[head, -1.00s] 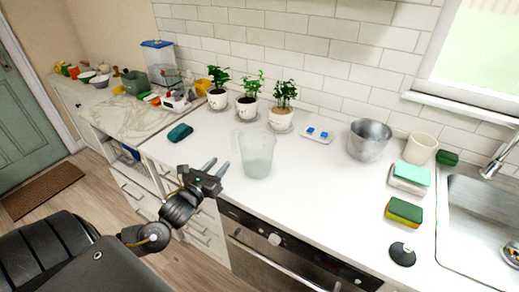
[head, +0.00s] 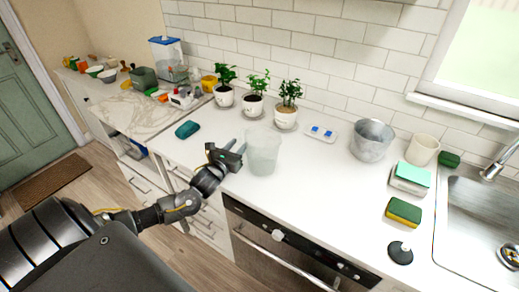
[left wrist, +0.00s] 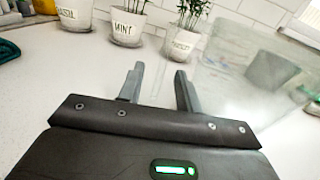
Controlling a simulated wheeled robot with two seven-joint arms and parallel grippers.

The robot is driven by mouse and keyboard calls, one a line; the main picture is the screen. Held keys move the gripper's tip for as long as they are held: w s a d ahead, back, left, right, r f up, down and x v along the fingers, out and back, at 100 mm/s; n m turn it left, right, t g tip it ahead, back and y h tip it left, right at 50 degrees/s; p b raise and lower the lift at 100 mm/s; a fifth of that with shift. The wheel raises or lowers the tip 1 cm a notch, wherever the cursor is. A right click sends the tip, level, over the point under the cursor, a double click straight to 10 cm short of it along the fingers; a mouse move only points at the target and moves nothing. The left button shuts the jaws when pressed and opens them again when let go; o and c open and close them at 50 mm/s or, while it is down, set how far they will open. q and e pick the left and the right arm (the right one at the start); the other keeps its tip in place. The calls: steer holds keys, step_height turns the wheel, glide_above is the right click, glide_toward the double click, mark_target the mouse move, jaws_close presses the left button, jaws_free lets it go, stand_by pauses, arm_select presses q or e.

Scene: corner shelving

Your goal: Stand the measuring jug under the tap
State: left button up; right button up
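The measuring jug (head: 263,155) is clear and stands upright on the white counter. My left gripper (head: 235,147) is open at the jug's left side, low over the counter. In the left wrist view its two fingers (left wrist: 160,70) are apart, and the see-through jug (left wrist: 235,65) fills the right side, close to the right finger. I cannot tell whether part of the jug's clear handle lies between the fingers. The tap (head: 496,166) is at the far right above the steel sink (head: 465,215). My right gripper is not in view.
Several potted herbs (head: 285,117) stand behind the jug. To the right are a metal pot (head: 371,142), a cream cup (head: 422,150), a sponge stack (head: 410,178), a green-yellow sponge (head: 403,212) and a black disc (head: 400,253). The counter between jug and sponges is clear.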

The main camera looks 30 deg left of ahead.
arm_select(q)
steer(key=shift+w, duration=0.2)
jaws_close()
steer(key=shift+r, duration=0.15)
stand_by(0.3)
steer(key=shift+r+b, duration=0.25)
steer(key=shift+b, duration=0.05)
steer(key=s+a+r+b, duration=0.1)
steer(key=s+r+b, duration=0.2)
steer(key=s+r, duration=0.9)
steer(key=shift+s+a+r+b, duration=0.15)
steer(key=shift+s+a+b, duration=0.25)
steer(key=shift+s, duration=0.6)
